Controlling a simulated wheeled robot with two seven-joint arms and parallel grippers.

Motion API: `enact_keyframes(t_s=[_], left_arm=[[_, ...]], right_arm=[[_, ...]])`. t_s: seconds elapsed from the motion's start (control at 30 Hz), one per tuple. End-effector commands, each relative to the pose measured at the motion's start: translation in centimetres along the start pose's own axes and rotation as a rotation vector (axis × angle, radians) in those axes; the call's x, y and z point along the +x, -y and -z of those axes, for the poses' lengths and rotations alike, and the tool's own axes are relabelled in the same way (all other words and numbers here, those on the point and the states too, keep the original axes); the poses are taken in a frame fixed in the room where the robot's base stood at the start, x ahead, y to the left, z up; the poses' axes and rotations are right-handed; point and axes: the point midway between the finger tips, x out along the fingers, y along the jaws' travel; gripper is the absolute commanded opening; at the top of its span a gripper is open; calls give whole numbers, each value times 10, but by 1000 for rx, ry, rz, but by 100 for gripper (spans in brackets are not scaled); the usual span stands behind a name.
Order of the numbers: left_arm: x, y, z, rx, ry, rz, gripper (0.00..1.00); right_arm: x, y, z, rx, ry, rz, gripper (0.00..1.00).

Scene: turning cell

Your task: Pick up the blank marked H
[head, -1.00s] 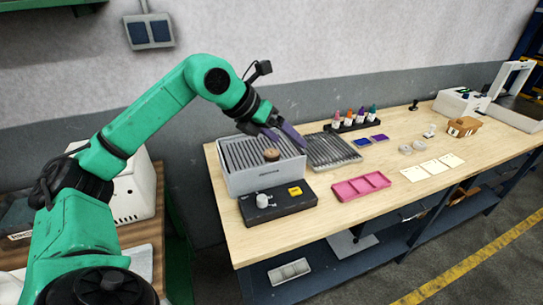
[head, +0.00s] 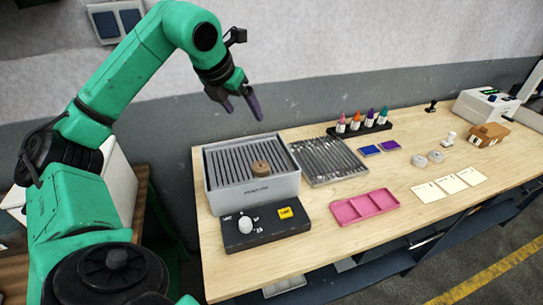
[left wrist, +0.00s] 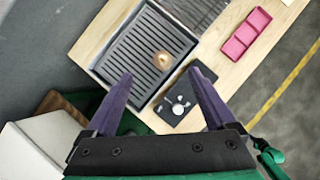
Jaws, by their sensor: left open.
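A brown round blank (head: 261,168) sits on the slatted top of a grey box (head: 232,204) at the left of the bench. The blank also shows in the left wrist view (left wrist: 162,61). No letter on it can be made out. My left gripper (head: 243,114) is open and empty, with purple fingers, and is raised above and behind the box. In the left wrist view its spread fingers (left wrist: 160,74) point towards the box, with the blank beyond them. My right gripper is not in view.
A black control panel (head: 264,232) with a knob and yellow button stands before the box.

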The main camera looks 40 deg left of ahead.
Motion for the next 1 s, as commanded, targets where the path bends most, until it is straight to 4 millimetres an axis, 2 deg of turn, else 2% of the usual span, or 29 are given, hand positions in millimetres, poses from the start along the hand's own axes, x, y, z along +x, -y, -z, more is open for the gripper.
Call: enact_keyframes(t_s=[0.03, 0.13, 0.4, 0.6, 0.77, 1.0], left_arm=[[10, 0, 6, 0, 0, 0, 89], [22, 0, 12, 0, 0, 0, 89], [59, 0, 34, 0, 0, 0, 89], [89, 0, 51, 0, 0, 1, 89], [104, 0, 51, 0, -4, -1, 89], [161, 0, 49, 0, -4, 0, 89]], right_arm=[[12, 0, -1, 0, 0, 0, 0], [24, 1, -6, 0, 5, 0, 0], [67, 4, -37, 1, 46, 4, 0], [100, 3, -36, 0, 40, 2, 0], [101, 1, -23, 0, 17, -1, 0], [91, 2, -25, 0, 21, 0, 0]])
